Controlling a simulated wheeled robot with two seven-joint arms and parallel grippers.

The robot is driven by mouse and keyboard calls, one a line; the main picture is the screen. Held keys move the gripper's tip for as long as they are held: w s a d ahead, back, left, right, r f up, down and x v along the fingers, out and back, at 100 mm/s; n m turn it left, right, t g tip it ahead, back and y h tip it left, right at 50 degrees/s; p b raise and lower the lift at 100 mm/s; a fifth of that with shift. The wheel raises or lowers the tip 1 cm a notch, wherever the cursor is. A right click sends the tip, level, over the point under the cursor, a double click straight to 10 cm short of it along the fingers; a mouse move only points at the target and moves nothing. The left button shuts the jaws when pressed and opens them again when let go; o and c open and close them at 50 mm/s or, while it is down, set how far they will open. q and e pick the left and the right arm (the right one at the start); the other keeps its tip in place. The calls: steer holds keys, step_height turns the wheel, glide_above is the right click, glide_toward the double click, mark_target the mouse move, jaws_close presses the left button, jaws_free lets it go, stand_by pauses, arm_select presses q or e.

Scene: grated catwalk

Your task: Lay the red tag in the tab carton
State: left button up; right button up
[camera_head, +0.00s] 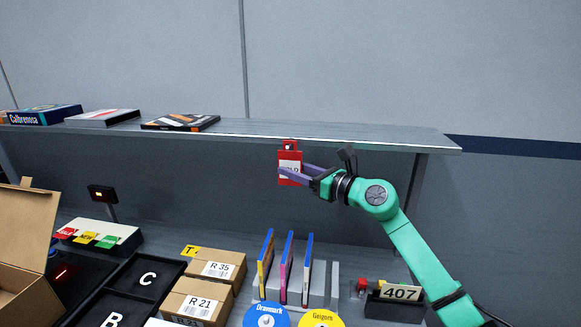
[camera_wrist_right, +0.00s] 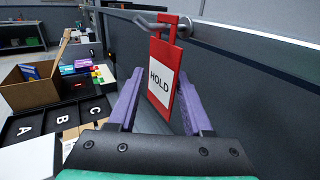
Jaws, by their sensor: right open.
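The red tag (camera_head: 289,158) hangs below the shelf edge; in the right wrist view the tag (camera_wrist_right: 162,78) reads HOLD and hangs from a metal hook (camera_wrist_right: 158,24). My right gripper (camera_head: 294,174) is open, its purple fingers on either side of the tag, which looks nearer the right finger in the wrist view. An open brown carton (camera_head: 22,247) stands at the left edge and is the only open carton in view. It also shows in the right wrist view (camera_wrist_right: 30,93), with a blue item inside. My left gripper is out of view.
A shelf (camera_head: 330,136) with boxes on its left half runs above the bench. Closed boxes R 35 (camera_head: 215,268) and R 21 (camera_head: 198,302), black lettered trays (camera_head: 143,281) and upright thin folders (camera_head: 286,266) stand between tag and carton.

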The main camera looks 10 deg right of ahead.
steer(key=shift+w, duration=0.1)
jaws_close()
steer(key=shift+r, duration=0.35)
steer(key=shift+p, duration=0.3)
steer(key=shift+s+a, duration=0.35)
steer(key=shift+s, duration=0.5)
steer(key=shift+p, duration=0.35)
